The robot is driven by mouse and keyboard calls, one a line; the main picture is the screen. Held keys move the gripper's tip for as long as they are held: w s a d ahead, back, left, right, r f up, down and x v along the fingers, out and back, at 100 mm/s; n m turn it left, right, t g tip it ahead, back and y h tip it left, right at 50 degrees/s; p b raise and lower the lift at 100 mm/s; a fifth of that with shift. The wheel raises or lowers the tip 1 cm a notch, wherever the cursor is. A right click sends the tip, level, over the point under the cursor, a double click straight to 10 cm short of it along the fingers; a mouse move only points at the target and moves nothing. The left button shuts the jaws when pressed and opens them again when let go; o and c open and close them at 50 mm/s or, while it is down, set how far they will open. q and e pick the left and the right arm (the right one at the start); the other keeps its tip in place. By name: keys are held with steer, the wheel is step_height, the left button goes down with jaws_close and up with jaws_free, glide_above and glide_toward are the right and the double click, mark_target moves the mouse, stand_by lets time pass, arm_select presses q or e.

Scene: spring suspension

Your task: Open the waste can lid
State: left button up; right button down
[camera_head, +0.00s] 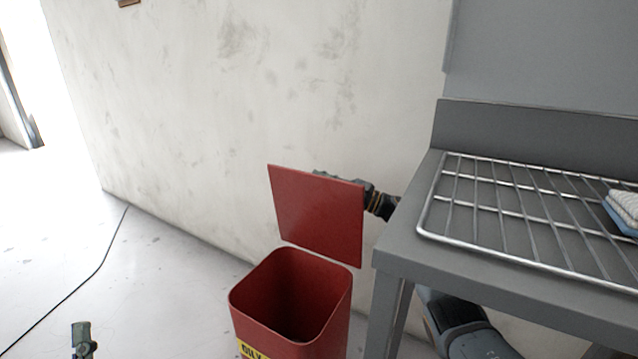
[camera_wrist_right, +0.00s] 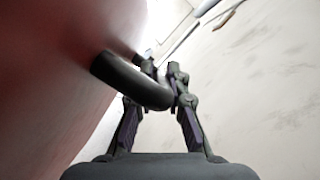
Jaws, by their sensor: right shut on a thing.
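The red waste can (camera_head: 290,300) stands on the floor at the lower middle of the head view, with its dark red inside showing. Its flat red lid (camera_head: 318,215) stands nearly upright at the can's back edge, so the mouth is uncovered. My right gripper (camera_head: 345,178) is behind the lid, mostly hidden by it. In the right wrist view, my right gripper (camera_wrist_right: 160,78) is shut on the curved black lid handle (camera_wrist_right: 130,80), beside the red lid face. Part of my left gripper (camera_head: 83,340) shows at the lower left, away from the can; its jaw state is unclear.
A grey table (camera_head: 408,250) with a wire rack (camera_head: 500,215) stands close to the right of the can. A blue and white sponge-like thing (camera_head: 622,210) lies on the rack. A pale wall (camera_head: 200,120) is close behind the lid. The floor at left is open, with a thin black cable (camera_head: 75,290).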

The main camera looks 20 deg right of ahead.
steer(key=c, duration=1.3)
jaws_free()
steer(key=shift+c, duration=0.2)
steer(key=shift+r, duration=0.1)
